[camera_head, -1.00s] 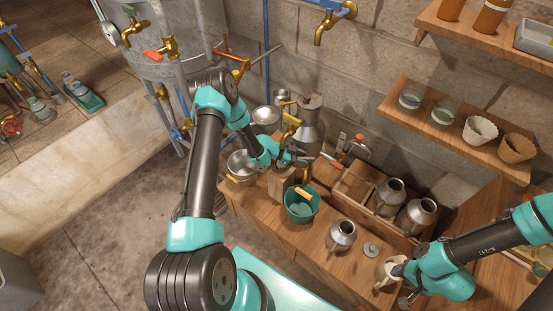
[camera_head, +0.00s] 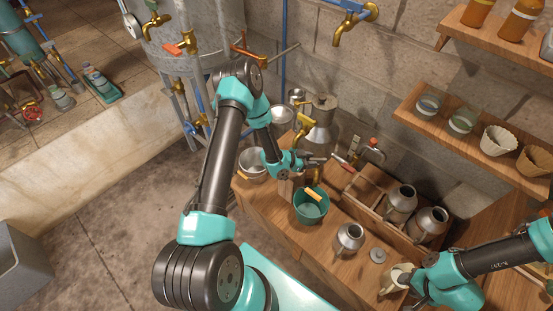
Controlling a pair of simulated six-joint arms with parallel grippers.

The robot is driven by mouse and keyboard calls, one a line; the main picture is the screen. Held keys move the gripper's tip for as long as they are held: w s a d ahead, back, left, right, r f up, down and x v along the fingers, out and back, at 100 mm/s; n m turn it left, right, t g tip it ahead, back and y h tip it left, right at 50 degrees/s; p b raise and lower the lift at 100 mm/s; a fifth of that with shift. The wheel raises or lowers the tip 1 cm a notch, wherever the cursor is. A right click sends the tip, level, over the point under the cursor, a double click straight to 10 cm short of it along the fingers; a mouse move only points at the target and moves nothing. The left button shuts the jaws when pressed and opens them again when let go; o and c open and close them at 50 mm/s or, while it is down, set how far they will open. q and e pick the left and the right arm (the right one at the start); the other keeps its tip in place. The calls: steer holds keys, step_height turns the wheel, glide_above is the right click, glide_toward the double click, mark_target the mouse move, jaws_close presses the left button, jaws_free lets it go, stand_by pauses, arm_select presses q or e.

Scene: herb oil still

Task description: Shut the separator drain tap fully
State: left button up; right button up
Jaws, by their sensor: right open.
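My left gripper (camera_head: 318,162) is over the back of the wooden bench, just above and behind the teal bucket (camera_head: 311,208). Its fingers point right; they are small and dark, so I cannot tell their opening. A yellow lever (camera_head: 314,193) shows at the bucket's rim, below the gripper; it may be the drain tap's handle. A grey metal vessel (camera_head: 321,120) with a brass fitting (camera_head: 303,124) stands behind the gripper. The tap body is mostly hidden by my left arm and gripper. My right gripper (camera_head: 396,279) is open at a cream jug (camera_head: 389,277) at the lower right.
A metal can (camera_head: 349,238) and a small grey lid (camera_head: 377,255) are on the bench (camera_head: 322,258). A wooden crate (camera_head: 371,222) holds two metal cans. A steel pot (camera_head: 251,163) stands left of my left gripper. Wall shelves (camera_head: 474,143) hold cups at right.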

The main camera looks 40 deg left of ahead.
arm_select(q)
steer(key=v, duration=1.5)
steer(key=shift+s+a+r, duration=0.2)
steer(key=shift+s+r, duration=0.05)
steer(key=shift+s, duration=0.05)
steer(key=shift+o, duration=1.2)
steer(key=shift+f, duration=0.1)
steer(key=d+f+n+t, duration=0.2)
steer(key=f+n+t, duration=0.1)
steer(key=n, duration=0.7)
steer(key=s+d+f+n+t+y, duration=0.1)
steer(key=d+f+n+t, duration=0.1)
steer(key=n, duration=0.9)
step_height(320, 180, down, 2)
steer(key=shift+s+d+f+t, duration=0.2)
steer(key=shift+s+d+t, duration=0.1)
steer(key=shift+t, duration=0.2)
steer(key=shift+w, duration=0.1)
steer(key=x, duration=1.7)
steer(key=shift+w+f, duration=0.1)
steer(key=shift+w, duration=0.05)
steer(key=shift+c, duration=0.2)
